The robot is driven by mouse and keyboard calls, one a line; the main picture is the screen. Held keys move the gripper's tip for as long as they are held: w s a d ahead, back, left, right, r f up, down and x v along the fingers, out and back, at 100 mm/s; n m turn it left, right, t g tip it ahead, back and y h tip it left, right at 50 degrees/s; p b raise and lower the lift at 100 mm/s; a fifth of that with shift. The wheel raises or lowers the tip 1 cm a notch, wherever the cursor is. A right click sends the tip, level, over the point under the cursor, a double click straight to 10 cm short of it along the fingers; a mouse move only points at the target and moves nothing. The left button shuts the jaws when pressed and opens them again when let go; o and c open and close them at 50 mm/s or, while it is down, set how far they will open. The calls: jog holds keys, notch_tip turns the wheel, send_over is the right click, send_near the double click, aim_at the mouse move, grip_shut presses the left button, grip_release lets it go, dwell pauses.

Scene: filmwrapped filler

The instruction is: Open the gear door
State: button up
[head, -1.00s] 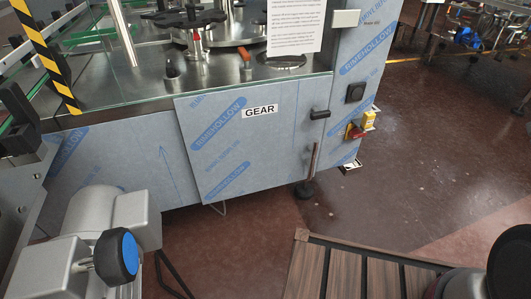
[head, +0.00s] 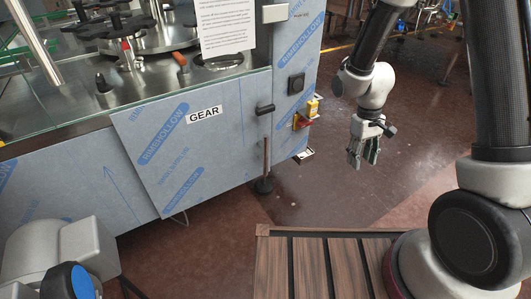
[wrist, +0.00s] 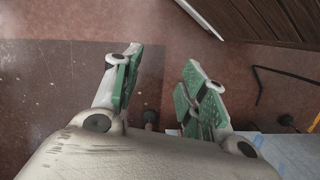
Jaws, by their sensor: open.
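The gear door (head: 195,155) is a film-wrapped panel with a "GEAR" label on the front of the machine in the head view, and it looks closed. My gripper (head: 362,163) hangs pointing down to the right of the machine, apart from the door and handle. It is open and empty. In the wrist view, its green-padded fingers (wrist: 160,88) are spread above the floor.
A yellow-and-red switch (head: 306,113) and a black knob (head: 296,83) stick out from the machine's right column. A motor with a blue cap (head: 82,282) is at the lower left. Brown floor (head: 330,185) lies free between the machine and my arm.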

jog(key=w+a+f+n+t+y, duration=0.1)
jog(key=w+a+f, duration=0.15)
jog(key=f, duration=0.45)
jog(key=w+a+f+t, duration=0.1)
jog(key=a+f, duration=0.2)
jog(key=f, duration=0.5)
jog(key=w+a+f+n+y, duration=0.1)
jog(key=w+a+f, duration=0.1)
jog(key=f, duration=0.5)
jog(key=n+t+y, duration=0.3)
jog(key=t+y, duration=0.9)
jog(key=t, duration=0.1)
send_near(266, 152)
jog(key=w+d+x, duration=0.1)
jog(key=x, duration=0.7)
jog(key=f+x, duration=0.1)
jog(key=x, duration=0.2)
jog(key=shift+s+a, duration=0.2)
jog(key=shift+a, duration=0.05)
jog(key=shift+c, duration=0.3)
grip_shut()
